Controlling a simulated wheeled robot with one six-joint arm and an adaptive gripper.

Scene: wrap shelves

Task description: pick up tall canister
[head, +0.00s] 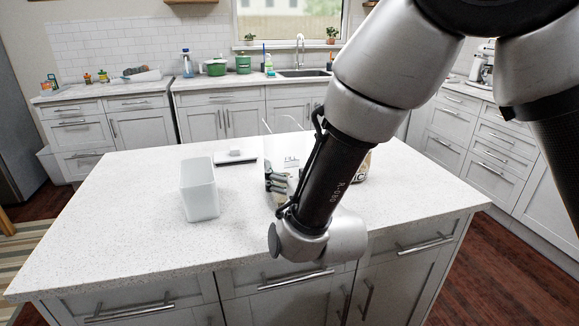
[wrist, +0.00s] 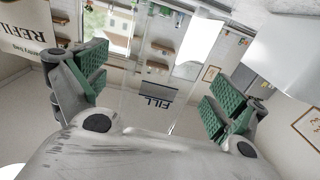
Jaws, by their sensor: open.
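A clear, see-through tall canister (head: 285,145) stands on the island counter, partly hidden behind my arm in the head view. In the wrist view the clear canister (wrist: 150,65) shows faint upright edges and a dark label reading "FILL", between the two fingers. My gripper (wrist: 157,88) is open, with a green pad on each side of the canister. I see no clear contact. In the head view my gripper (head: 277,183) is low over the counter, mostly hidden by my arm.
A white, open-topped box (head: 199,190) stands on the island (head: 120,225) to the left. A flat dark-and-white item (head: 235,157) lies behind it. A beige thing (head: 363,166) shows partly behind my arm. The island's left front is clear.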

